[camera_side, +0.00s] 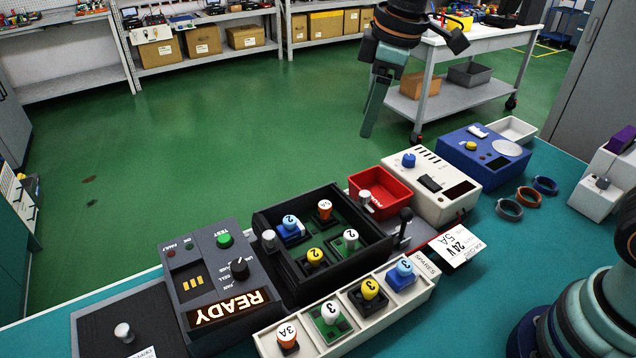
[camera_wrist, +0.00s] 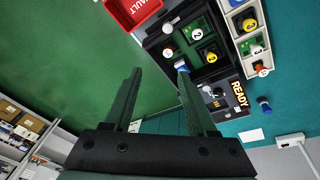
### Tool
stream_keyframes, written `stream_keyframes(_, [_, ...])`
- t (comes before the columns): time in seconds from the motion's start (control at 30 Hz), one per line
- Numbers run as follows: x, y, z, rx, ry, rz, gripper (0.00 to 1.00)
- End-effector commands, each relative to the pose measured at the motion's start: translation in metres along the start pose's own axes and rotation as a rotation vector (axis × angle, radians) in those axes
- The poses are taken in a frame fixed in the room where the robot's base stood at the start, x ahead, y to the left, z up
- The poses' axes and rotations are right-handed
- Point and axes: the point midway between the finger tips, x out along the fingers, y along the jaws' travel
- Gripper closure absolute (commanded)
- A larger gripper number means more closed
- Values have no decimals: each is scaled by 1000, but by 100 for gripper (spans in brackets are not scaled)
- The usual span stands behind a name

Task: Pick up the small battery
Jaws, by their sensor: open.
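No thing is plainly marked as a battery, so I cannot tell which is the small battery. A small blue cylinder-like object (camera_wrist: 264,104) lies on the teal table in the wrist view; it may or may not be it. Numbered capped modules sit in a black rack (camera_side: 268,218) and in a white spares tray (camera_side: 268,342). The rack holds a blue module (camera_side: 290,226), an orange (camera_side: 325,210), a yellow (camera_side: 315,256) and a white-topped one (camera_side: 350,238). My gripper (camera_side: 370,122) hangs above and behind the table, well apart from everything. In the wrist view (camera_wrist: 160,72) its fingers are apart and empty.
A tester with a READY sign (camera_side: 230,305) stands left of the rack. A red bin (camera_side: 382,203), a white power unit (camera_side: 450,205) and a blue unit (camera_side: 470,148) stand to the right. A black lever (camera_side: 405,220) rises beside the rack.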

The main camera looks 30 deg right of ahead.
Motion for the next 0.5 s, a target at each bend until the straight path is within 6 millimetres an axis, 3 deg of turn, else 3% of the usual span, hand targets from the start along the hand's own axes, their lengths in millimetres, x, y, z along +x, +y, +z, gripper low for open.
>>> stream_keyframes(0.1, [24,-10,-35,-177,-42,-46,43])
stream_keyframes(0.3, [68,-34,-82,-463,-97,-118,43])
stream_keyframes(0.5, [102,-58,-109,-661,-129,-171,43])
